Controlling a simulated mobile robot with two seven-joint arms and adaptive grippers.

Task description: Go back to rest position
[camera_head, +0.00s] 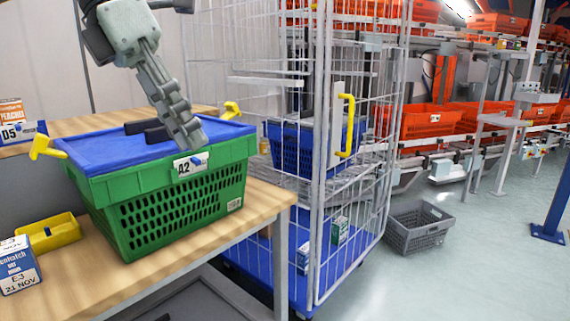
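My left gripper (176,130) comes down from the top left over a green crate (180,213) with a blue lid (110,150). Its grey jointed finger reaches the lid's front edge, just above the A2 label (190,164). Dark pads show beside it over the lid. The finger overlaps the lid in the picture, and I cannot tell whether it touches. The gap between the fingers is not clear, so I cannot tell if it is open or shut. The crate's yellow handles (232,110) stick out at both sides. My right gripper is not in view.
The crate stands on a wooden table (262,205) with a yellow bin (50,232) and a small box (18,264). A wire cage trolley (318,200) holding a blue crate (290,148) stands close on the right. A grey crate (418,228) lies on the open floor.

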